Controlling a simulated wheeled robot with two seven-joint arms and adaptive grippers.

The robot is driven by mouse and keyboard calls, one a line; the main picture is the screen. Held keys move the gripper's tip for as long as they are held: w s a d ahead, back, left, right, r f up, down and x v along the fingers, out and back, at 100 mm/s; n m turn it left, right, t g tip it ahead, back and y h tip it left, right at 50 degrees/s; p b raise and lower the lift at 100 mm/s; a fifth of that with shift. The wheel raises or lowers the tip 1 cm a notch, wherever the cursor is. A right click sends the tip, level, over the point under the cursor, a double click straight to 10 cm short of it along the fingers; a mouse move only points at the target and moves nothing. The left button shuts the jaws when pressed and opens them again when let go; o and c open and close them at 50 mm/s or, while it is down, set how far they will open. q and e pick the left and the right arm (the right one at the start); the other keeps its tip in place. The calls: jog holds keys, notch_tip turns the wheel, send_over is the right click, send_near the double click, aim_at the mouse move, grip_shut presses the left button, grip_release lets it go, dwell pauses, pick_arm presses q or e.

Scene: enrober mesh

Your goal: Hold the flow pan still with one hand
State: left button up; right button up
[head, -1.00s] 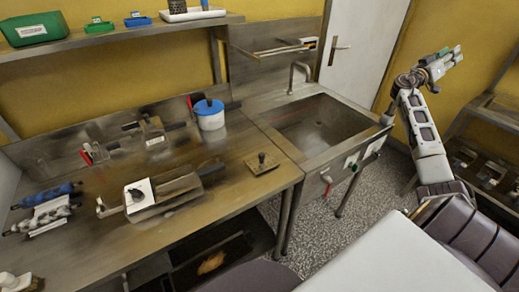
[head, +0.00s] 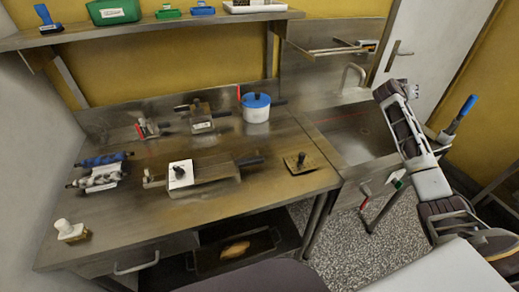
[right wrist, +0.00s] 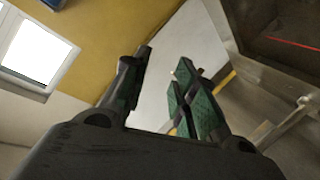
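A shallow metal pan with a dark handle (head: 212,172), which I take to be the flow pan, lies on the steel table. A white card with a dark knob (head: 181,173) sits at its left end. My right gripper (head: 411,90) is raised near the sink and door, far right of the pan and touching nothing I can see. In the right wrist view its green-padded fingers (right wrist: 160,78) are apart with nothing between them. My left gripper is out of view.
The steel table (head: 130,210) also holds a blue-lidded pot (head: 256,107), a wooden block with a knob (head: 304,162), rollers (head: 100,172) and a white-topped stamp (head: 67,230). The sink (head: 355,135) is at the right. A shelf (head: 160,22) hangs above. The front middle of the table is clear.

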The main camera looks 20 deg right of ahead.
jog(key=w+a+f+n+t+y, duration=0.1)
jog(key=w+a+n+y, duration=0.35)
jog(key=a, duration=0.75)
jog(key=w+a+f+n+t+y, duration=0.1)
jog(key=w+a+t+y, duration=0.1)
jog(key=w+a, duration=0.7)
jog(key=w+a+f+n+t+y, duration=0.1)
jog(key=w+a+n+y, duration=0.2)
jog(key=a, duration=1.1)
jog(key=s+a+r+n+g+y, duration=0.1)
jog(key=a+n+y, duration=0.5)
jog(key=a, duration=1.8)
jog(key=n+g+h, duration=0.1)
jog(key=n+g, duration=0.6)
jog(key=n, duration=0.6)
send_over(207, 191)
jog(key=f, duration=0.1)
jog(key=shift+f+m, duration=0.2)
jog(key=shift+m, duration=0.05)
jog(key=shift+w+f, duration=0.1)
jog(key=shift+f, duration=0.05)
jog(key=shift+f, duration=5.85)
